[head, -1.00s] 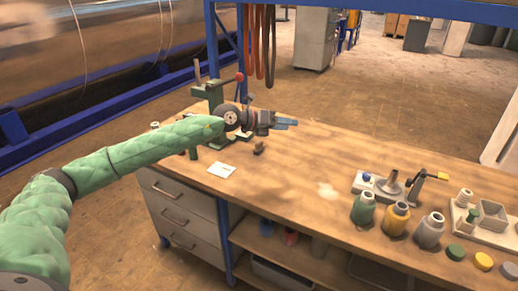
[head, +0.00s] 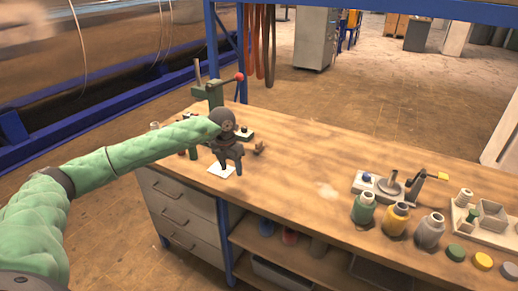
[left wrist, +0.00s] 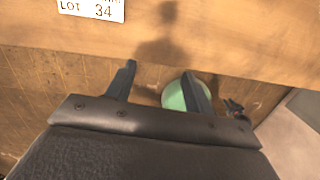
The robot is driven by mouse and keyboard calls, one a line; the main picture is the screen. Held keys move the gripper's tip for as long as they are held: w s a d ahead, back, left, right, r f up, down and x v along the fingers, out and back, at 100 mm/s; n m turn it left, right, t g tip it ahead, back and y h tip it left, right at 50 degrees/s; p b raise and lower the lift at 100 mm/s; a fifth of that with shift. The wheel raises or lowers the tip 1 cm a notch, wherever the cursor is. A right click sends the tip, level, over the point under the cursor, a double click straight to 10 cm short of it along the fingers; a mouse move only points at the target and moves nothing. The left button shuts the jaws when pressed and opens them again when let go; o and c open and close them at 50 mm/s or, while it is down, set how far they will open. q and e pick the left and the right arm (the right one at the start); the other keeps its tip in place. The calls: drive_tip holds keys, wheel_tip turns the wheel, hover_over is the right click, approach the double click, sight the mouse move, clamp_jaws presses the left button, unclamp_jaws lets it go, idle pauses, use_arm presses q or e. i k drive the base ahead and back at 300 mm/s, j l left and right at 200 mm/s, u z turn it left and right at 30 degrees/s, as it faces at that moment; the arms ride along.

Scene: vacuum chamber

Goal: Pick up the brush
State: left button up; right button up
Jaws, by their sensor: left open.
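I cannot make out a brush for certain in either view. A small dark brown object (head: 258,148) lies on the workbench just right of my left gripper, too small to identify. My left gripper (head: 231,166) points down over the left front part of the bench, by a white card, open with nothing seen between its fingers. In the left wrist view its two fingers (left wrist: 160,88) stand apart near the bench's front edge. My right gripper is not in view.
The white card (head: 220,171) also shows in the left wrist view (left wrist: 92,9), reading "LOT 34". A green press (head: 213,93) with a red knob stands behind the gripper. Several bottles, including a yellow one (head: 396,218), stand at the right. The middle of the wooden bench (head: 300,165) is mostly clear.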

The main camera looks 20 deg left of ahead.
sight(259, 147)
drive_tip(key=i, duration=1)
